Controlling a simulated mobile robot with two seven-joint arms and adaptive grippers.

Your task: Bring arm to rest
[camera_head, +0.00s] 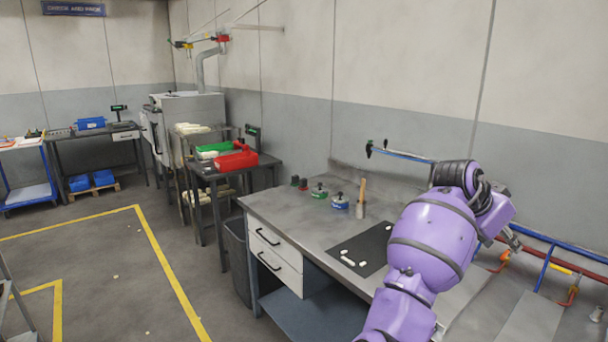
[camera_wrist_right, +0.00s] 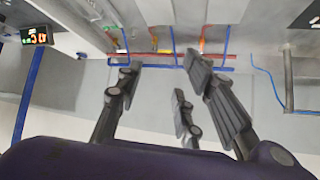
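My right arm (camera_head: 432,245) is purple with dark joint bands and reaches in from the bottom right of the head view, raised over the right part of the workbench (camera_head: 300,215). My right gripper (camera_head: 513,240) is mostly hidden behind the wrist in that view; only small grey finger parts show. In the right wrist view the gripper (camera_wrist_right: 165,78) has its dark fingers spread apart, with nothing between them. My left arm and gripper are not in view.
A dark mat (camera_head: 366,250) with several small white pieces lies on the bench. A green item (camera_head: 319,192), a blue item (camera_head: 340,202) and a wooden-handled tool (camera_head: 361,198) stand behind it. Blue and red pipes (camera_head: 560,258) run at the right. A red bin (camera_head: 236,159) sits on a table further left.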

